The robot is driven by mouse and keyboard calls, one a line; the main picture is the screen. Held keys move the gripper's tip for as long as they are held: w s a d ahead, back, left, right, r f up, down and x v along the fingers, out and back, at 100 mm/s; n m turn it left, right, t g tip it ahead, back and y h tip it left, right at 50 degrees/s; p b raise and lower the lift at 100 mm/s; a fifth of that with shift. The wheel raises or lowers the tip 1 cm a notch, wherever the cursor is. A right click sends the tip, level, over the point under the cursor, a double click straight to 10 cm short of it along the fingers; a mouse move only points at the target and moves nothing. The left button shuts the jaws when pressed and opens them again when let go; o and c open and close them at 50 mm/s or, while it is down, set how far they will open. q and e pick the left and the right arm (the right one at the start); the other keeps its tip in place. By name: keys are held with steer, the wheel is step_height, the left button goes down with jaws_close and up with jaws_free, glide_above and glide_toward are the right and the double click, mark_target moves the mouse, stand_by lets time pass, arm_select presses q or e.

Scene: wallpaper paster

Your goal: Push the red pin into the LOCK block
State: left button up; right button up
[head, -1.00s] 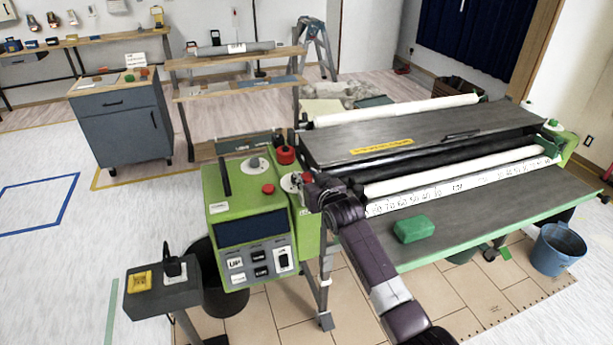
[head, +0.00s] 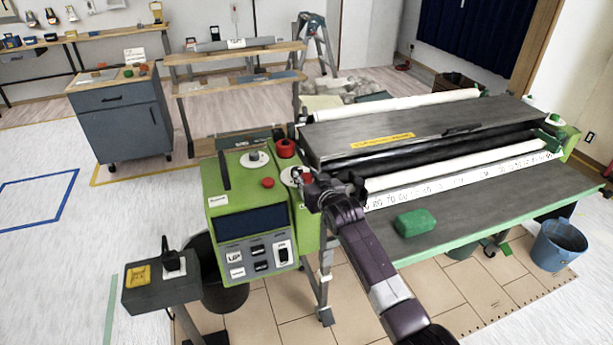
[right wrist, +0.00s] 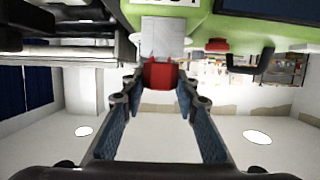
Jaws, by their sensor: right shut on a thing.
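The red pin (right wrist: 160,74) shows between the two fingertips of my right gripper (right wrist: 158,88) in the right wrist view. The gripper is shut on the pin. The pin's far end meets a light grey block (right wrist: 163,36), which I take for the LOCK block, on the green machine. How deep the pin sits in it cannot be told. In the head view my right gripper (head: 308,186) is at the machine's right edge, beside the control panel, and mostly covers pin and block. My left gripper is not in view.
The green control box (head: 245,215) carries red knobs and switches. To its right is the pasting table (head: 480,205) with a green sponge (head: 415,222) on it. A small grey stand (head: 160,290) is at the front left. A blue bucket (head: 558,248) stands at the right.

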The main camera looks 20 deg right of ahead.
steer(key=shift+f, duration=0.3)
steer(key=o, duration=1.2)
steer(key=shift+s, duration=0.1)
steer(key=v, duration=1.1)
steer(key=shift+s, duration=0.4)
steer(key=shift+r, duration=0.1)
